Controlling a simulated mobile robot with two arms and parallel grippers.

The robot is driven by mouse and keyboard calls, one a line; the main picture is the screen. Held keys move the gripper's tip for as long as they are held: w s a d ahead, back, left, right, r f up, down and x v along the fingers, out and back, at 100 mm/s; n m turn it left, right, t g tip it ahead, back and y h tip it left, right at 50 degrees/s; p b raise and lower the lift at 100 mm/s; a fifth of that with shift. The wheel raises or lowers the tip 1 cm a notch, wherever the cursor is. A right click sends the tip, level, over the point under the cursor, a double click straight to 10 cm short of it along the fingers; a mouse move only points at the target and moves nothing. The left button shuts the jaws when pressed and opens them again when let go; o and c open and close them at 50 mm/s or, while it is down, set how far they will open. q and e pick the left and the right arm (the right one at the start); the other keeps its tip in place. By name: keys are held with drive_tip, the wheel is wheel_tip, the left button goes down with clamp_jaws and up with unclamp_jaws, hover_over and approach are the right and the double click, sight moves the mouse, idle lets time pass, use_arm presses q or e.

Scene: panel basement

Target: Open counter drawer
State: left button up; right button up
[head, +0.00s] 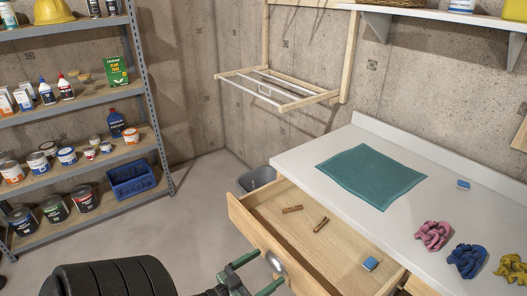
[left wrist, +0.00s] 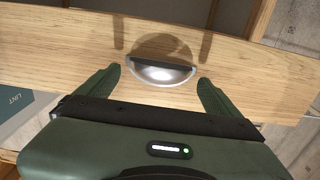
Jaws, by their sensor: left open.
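The counter drawer (head: 250,228) is a pale wooden drawer under the white counter, and it stands pulled well out. Its round silver cup handle (head: 276,262) is on the drawer front. My left gripper (head: 262,271) is open at the handle, with one green finger on each side of it. In the left wrist view the handle (left wrist: 162,70) lies between and just beyond the two fingertips (left wrist: 160,82); I cannot tell whether they touch it. My right gripper is not seen.
The white counter (head: 300,158) holds a teal mat (head: 371,176), a small blue block (head: 463,184) and several knotted cloths (head: 433,236). A grey bin (head: 258,178) stands behind the drawer. A metal shelf unit (head: 150,120) with cans stands left. The floor between is clear.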

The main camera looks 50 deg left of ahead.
use_arm(q)
drive_tip(key=s+b, duration=0.1)
drive_tip(key=s, duration=0.6)
drive_tip(key=shift+s+a, duration=0.3)
drive_tip(key=shift+s, duration=0.1)
